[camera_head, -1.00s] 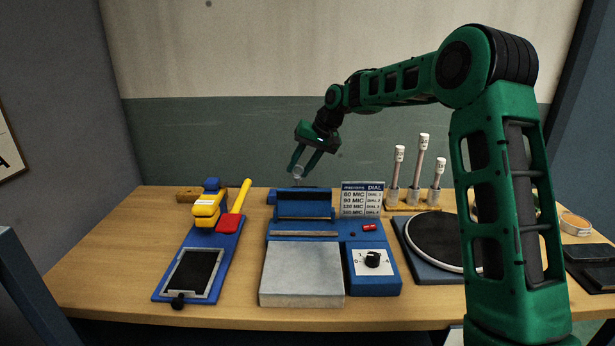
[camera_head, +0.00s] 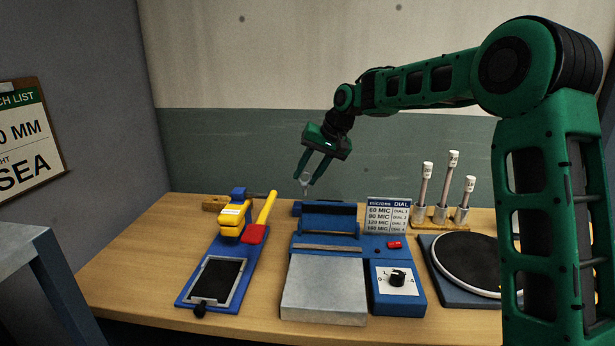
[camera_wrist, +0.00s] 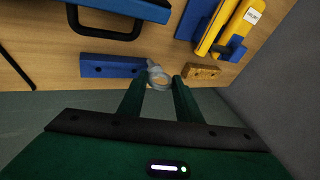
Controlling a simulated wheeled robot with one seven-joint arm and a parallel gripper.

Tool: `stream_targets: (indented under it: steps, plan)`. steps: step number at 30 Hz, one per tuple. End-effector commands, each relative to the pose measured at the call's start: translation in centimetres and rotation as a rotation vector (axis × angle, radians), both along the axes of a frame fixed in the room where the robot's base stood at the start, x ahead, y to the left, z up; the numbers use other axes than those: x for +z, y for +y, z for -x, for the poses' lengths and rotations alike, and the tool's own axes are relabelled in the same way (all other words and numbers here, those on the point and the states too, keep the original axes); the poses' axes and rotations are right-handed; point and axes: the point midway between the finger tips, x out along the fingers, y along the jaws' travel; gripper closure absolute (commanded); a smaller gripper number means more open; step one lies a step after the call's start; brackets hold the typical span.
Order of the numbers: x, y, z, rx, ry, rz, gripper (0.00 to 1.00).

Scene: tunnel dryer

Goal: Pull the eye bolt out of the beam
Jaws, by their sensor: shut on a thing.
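My gripper (camera_head: 308,176) is shut on the eye bolt (camera_head: 305,178), a small grey ring with a short shank, above the back of the bench. In the wrist view the eye bolt (camera_wrist: 157,75) sits between my fingertips. The beam looks to be the blue bar (camera_wrist: 112,66) with dark holes. Its left end (camera_head: 297,208) shows behind the blue coating machine in the head view. The bolt's shank hangs down over that end and appears clear of the bar. Its tip is too small to see well.
A blue machine with roller (camera_head: 329,221) and grey plate (camera_head: 325,287) stands in front. A dial chart (camera_head: 388,214) is to its right, a yellow-and-red tool (camera_head: 235,222) to its left. A wooden block (camera_wrist: 201,73) lies beside the bar. Tubes stand in a rack (camera_head: 440,215).

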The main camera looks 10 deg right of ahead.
Motion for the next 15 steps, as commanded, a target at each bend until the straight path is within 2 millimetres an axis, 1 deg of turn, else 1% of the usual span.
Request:
stream_targets:
  steps: [15]
  plan:
    - [0.39, -0.02, -0.01, 0.0, 0.0, 0.0, 0.85]
